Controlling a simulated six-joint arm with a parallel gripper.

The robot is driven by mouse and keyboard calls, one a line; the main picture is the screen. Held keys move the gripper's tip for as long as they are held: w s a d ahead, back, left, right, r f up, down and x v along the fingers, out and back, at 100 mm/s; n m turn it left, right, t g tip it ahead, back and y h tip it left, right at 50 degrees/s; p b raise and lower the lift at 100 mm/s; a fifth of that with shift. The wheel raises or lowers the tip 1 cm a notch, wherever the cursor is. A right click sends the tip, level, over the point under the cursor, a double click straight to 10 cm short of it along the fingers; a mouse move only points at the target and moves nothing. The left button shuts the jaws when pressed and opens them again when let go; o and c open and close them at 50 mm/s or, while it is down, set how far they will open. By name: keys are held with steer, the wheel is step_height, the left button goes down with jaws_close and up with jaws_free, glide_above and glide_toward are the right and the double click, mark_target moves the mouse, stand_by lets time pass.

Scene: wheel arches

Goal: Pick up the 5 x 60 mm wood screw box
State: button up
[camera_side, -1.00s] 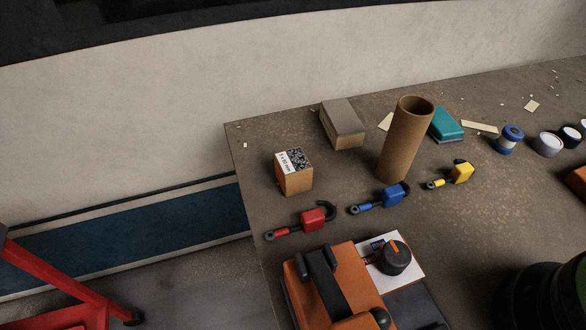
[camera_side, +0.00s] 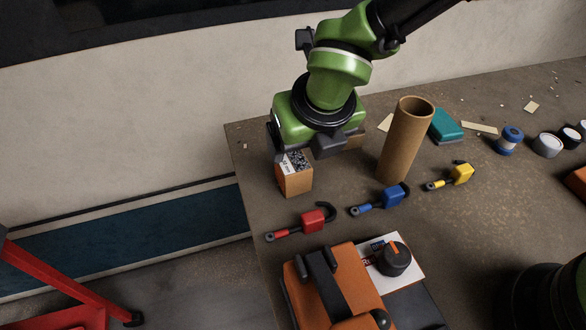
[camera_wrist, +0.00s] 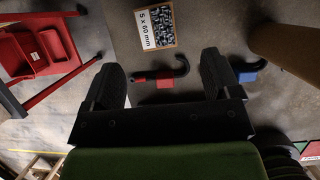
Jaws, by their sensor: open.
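The 5 x 60 mm wood screw box (camera_side: 294,182) is a small brown carton standing upright near the bench's left edge. Its top has a white label and a picture of screws. In the wrist view the box (camera_wrist: 156,27) shows from above, printed "5 x 60 mm", ahead of the fingertips and roughly midway between them. My gripper (camera_side: 301,150) is open and empty, with its fingers over the back part of the box's top in the side view. It also shows in the wrist view (camera_wrist: 162,68). Contact cannot be told.
A cardboard tube (camera_side: 407,140) stands to the right. A grey-topped box (camera_side: 354,139) is mostly hidden behind my gripper. Red (camera_side: 312,221), blue (camera_side: 392,196) and yellow (camera_side: 461,173) hooked items lie in front. An orange tool (camera_side: 335,285) lies nearer.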

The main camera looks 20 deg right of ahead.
mark_target(294, 163)
steer(key=x, duration=1)
steer(key=shift+s+a, duration=0.15)
steer(key=shift+a, duration=0.1)
steer(key=c, duration=1.1)
